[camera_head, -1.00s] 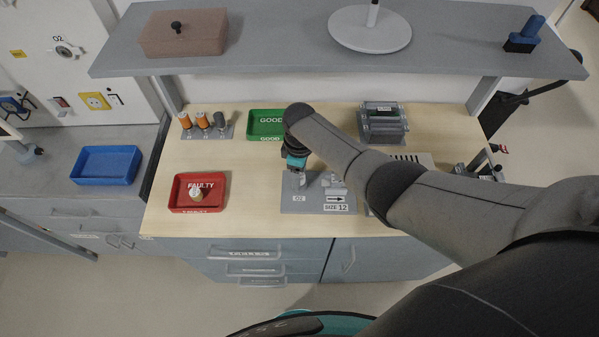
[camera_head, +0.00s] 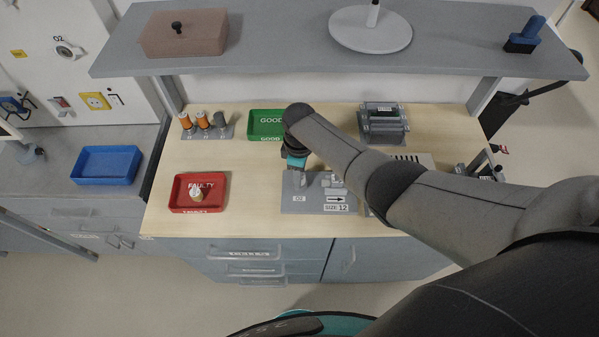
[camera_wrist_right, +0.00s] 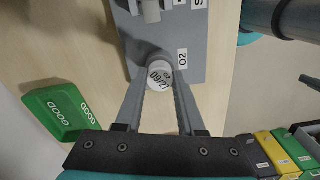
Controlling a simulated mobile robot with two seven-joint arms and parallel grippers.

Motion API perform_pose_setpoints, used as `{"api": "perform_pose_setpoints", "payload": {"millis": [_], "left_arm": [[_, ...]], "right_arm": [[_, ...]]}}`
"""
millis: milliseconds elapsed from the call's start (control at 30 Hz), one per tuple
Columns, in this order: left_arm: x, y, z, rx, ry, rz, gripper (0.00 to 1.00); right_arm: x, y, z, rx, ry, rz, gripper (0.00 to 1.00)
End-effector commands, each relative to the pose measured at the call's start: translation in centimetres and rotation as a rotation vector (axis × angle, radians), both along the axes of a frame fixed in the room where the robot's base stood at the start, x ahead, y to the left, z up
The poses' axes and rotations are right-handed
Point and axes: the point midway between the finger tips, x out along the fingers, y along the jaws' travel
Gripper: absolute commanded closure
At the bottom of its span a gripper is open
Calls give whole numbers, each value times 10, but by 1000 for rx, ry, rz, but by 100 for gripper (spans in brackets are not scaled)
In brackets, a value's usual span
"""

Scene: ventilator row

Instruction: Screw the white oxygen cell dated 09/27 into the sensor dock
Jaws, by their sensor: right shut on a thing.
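A white oxygen cell (camera_wrist_right: 160,76) marked 09/27 sits between the fingertips of my right gripper (camera_wrist_right: 159,88), which is shut on it. In the wrist view it is over the O2-labelled end of the grey dock plate (camera_wrist_right: 196,62). I cannot tell whether it is seated in the dock or just above it. In the head view my right gripper (camera_head: 298,174) points down at the left part of the dock plate (camera_head: 318,206), which also carries an arrow and a SIZE 12 label. The arm hides part of the plate. My left gripper is not in view.
A red FAULTY tray (camera_head: 177,199) holds a pale cell (camera_head: 196,191). A green GOOD tray (camera_head: 262,118) is behind. Orange-bodied cells (camera_head: 203,120) stand in a rack at back left. A grey device (camera_head: 384,125) stands behind the arm. A shelf (camera_head: 270,58) overhangs the bench.

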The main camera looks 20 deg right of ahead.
Motion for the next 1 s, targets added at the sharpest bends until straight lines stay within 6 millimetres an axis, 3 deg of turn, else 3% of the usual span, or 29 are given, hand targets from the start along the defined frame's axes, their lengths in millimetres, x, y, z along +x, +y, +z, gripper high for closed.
{"api": "perform_pose_setpoints", "payload": {"millis": [267,700,1000], "left_arm": [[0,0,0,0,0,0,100],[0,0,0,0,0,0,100],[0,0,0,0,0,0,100]], "right_arm": [[0,0,0,1,1,-22,100],[0,1,0,1,-1,-493,100],[0,0,0,1,-1,-526,100]]}}
